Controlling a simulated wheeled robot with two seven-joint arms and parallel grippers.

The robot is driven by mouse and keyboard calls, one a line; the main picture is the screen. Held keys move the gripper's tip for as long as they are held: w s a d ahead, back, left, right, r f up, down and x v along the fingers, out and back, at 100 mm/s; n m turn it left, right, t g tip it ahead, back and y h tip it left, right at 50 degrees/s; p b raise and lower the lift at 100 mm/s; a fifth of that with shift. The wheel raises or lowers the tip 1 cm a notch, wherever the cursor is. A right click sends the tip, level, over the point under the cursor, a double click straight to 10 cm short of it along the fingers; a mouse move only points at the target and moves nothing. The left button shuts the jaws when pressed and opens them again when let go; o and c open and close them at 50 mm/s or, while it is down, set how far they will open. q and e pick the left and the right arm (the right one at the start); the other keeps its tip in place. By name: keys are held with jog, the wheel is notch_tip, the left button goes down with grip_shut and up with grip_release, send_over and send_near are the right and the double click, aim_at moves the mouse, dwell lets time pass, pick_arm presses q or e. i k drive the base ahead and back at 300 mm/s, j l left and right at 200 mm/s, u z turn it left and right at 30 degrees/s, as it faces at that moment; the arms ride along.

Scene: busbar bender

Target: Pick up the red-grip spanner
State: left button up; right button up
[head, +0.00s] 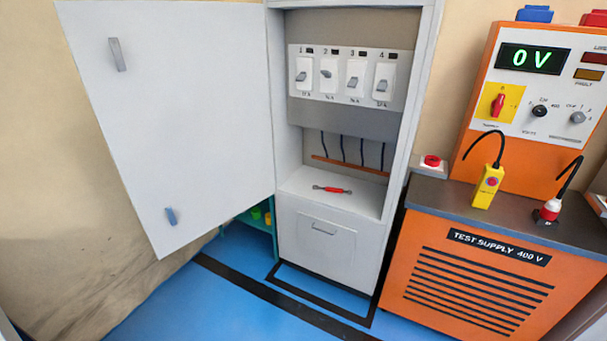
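The red-grip spanner (332,189) lies flat on the shelf (358,202) inside the open grey cabinet, below the breaker panel. It has a red middle and small grey ends, and it lies roughly crosswise, apart from the walls. Nothing covers it. Neither of my grippers shows in the head view.
The cabinet door (180,110) stands open to the left. Breakers (343,76) and dark cables hang above the shelf over a copper bar (345,165). An orange test supply (470,270) showing 0 V stands at right, with a yellow pendant (487,187). Blue floor (190,300) in front is clear.

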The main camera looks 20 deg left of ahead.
aim_at(335, 191)
jog(key=i+j+u, duration=0.15)
jog(key=i+j, duration=0.3)
jog(key=i, duration=0.15)
jog(key=i+l+u, duration=0.1)
jog(key=i, duration=0.3)
jog(key=i+l+u, duration=0.1)
jog(key=i+l, duration=0.15)
jog(key=i, duration=0.15)
jog(key=i+l+u, duration=0.1)
jog(key=i, duration=0.3)
jog(key=l, duration=0.1)
